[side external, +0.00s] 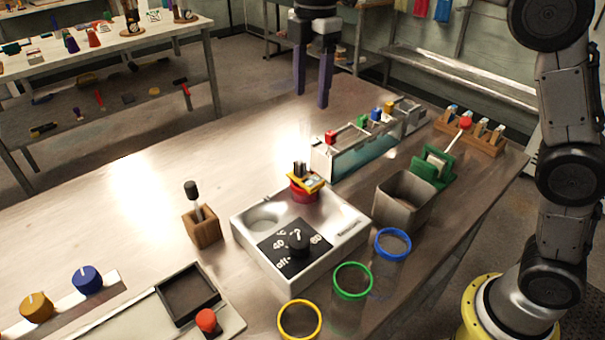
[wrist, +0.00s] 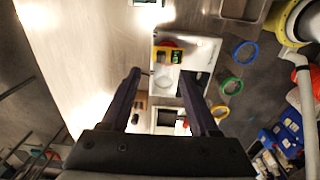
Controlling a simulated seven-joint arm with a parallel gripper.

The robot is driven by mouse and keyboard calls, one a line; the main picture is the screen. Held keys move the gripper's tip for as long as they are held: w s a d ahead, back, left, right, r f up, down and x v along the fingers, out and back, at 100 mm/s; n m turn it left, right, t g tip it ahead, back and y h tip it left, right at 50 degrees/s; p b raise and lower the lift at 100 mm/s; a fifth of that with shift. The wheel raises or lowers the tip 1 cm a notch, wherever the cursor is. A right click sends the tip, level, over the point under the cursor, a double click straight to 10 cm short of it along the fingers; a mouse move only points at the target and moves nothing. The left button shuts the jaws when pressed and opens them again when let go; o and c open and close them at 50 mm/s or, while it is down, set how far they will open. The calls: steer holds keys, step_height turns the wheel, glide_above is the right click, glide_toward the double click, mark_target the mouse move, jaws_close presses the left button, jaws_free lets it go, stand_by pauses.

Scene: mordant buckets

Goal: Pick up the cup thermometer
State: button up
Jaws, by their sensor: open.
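No thing is plainly marked as the cup thermometer. A dark-capped stem (side external: 192,190) stands in a small wooden block (side external: 203,230) left of the white heater unit (side external: 262,255), and may be it. A yellow piece with dark prongs (side external: 308,178) sits on a red round cup (side external: 303,192) at the heater's back; both also show in the wrist view as a yellow and red patch (wrist: 166,52). My gripper (side external: 311,100) is open and empty, high above the table behind the heater. In the wrist view, my fingers (wrist: 160,75) hide part of the block area.
A metal bin (side external: 401,205), a clear bath (side external: 345,158) and a wooden rack (side external: 470,142) stand to the right. The table's left middle is clear.

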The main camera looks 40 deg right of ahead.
glide_toward(300, 162)
steer(key=f, duration=0.1)
steer(key=d+f, duration=0.1)
steer(key=f, duration=0.3)
steer(key=shift+w+d, duration=0.25)
steer(key=f, duration=0.2)
steer(key=a+f, duration=0.1)
steer(key=f, duration=0.1)
steer(key=shift+s+a, duration=0.1)
steer(key=shift+a, duration=0.1)
steer(key=shift+f, duration=0.65)
steer(key=shift+c, duration=0.3)
jaws_close()
